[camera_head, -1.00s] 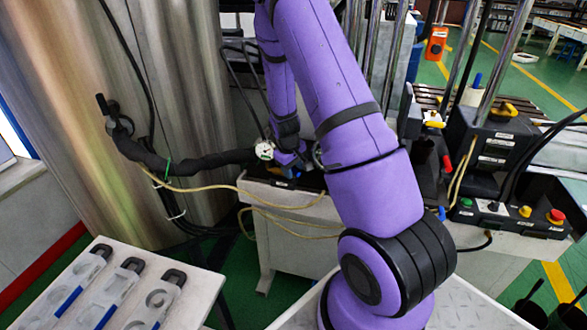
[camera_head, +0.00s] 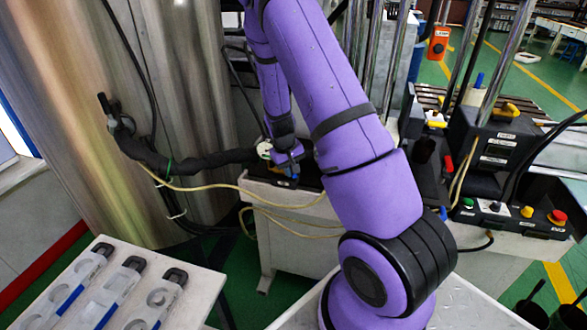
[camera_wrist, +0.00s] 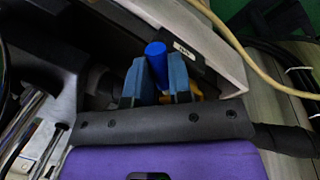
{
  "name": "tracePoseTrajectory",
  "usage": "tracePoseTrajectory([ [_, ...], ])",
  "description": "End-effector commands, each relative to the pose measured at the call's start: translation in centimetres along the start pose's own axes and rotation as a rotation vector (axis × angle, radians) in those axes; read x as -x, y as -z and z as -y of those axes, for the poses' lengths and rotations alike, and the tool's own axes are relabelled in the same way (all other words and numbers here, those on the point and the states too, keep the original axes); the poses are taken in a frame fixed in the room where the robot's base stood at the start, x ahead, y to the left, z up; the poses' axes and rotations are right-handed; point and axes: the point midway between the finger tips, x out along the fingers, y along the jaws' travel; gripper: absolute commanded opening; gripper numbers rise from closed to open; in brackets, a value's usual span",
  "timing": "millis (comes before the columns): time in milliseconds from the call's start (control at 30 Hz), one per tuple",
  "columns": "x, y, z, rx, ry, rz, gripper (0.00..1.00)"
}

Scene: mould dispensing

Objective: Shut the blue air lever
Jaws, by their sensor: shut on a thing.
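The blue air lever (camera_wrist: 156,60) shows in the wrist view as a bright blue round-ended handle. My gripper (camera_wrist: 157,76) has its two blue-grey fingers on either side of it and is shut on it. The lever's top sticks out past the fingers, and its base is hidden behind them. In the head view my gripper (camera_head: 289,171) is low at the left end of the machine bench, beside the round gauge (camera_head: 265,149). The lever itself is mostly hidden there by my wrist.
A small label (camera_wrist: 183,47) sits on the dark block beside the lever. A black hose (camera_head: 195,163) and a yellow hose (camera_head: 225,188) run close by on the left. The control box with coloured buttons (camera_head: 510,212) stands at right. A tray of moulds (camera_head: 205,285) is at lower left.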

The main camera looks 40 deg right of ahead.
Motion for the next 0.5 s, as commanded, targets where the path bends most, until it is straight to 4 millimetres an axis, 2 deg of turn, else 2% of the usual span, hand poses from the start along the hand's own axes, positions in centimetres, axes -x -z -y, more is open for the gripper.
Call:
tracePoseTrajectory([
  [500,0.3,0.4,1.6,-0.313,-0.001,0.062,0.00],
])
